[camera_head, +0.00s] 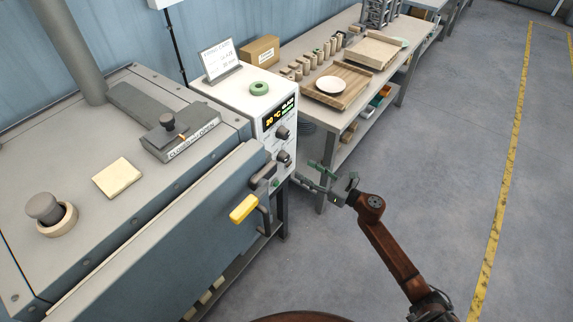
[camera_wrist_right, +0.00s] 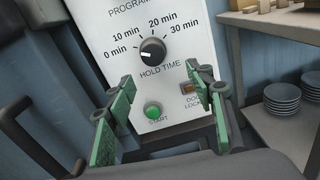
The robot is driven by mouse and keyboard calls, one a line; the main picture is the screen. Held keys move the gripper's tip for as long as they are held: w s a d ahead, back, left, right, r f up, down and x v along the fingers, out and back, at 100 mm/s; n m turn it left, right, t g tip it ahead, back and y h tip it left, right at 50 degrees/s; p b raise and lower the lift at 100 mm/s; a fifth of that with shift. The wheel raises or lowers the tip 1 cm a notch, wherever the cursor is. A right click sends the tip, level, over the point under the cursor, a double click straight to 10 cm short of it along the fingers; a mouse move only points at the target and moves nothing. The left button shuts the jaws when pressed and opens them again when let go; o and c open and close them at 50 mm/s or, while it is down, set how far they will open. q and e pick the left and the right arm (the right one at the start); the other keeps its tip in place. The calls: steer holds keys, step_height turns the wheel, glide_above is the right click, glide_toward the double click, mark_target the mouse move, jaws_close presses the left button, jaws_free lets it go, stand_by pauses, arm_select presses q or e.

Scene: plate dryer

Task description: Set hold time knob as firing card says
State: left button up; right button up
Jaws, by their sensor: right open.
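The hold time knob (camera_wrist_right: 153,51) is black and round on a white control panel (camera_wrist_right: 110,18). Its white mark points left, towards the 0 min label; 10, 20 and 30 min labels also surround it. In the head view the hold time knob (camera_head: 284,157) is the lower of two dark knobs. The firing card (camera_head: 220,58) stands on the white control box; its writing is too small to read. My right gripper (camera_head: 309,172) is open and empty in front of the panel. In the wrist view its green fingers (camera_wrist_right: 162,82) sit below the knob, apart from it. My left gripper is not in view.
The green start button (camera_wrist_right: 152,110) and an amber door lock light (camera_wrist_right: 187,88) are below the knob. A wooden table (camera_head: 357,41) stands behind. Floor to the right is clear.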

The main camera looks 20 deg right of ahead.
mark_target(287, 159)
steer(key=shift+n+y, duration=0.3)
steer(key=shift+n, duration=0.3)
steer(key=x, duration=0.5)
steer(key=r+x, duration=0.1)
steer(key=x, duration=0.2)
steer(key=shift+s+a, duration=0.1)
steer(key=shift+a, duration=0.15)
steer(key=shift+c, duration=0.2)
steer(key=c, duration=1.1)
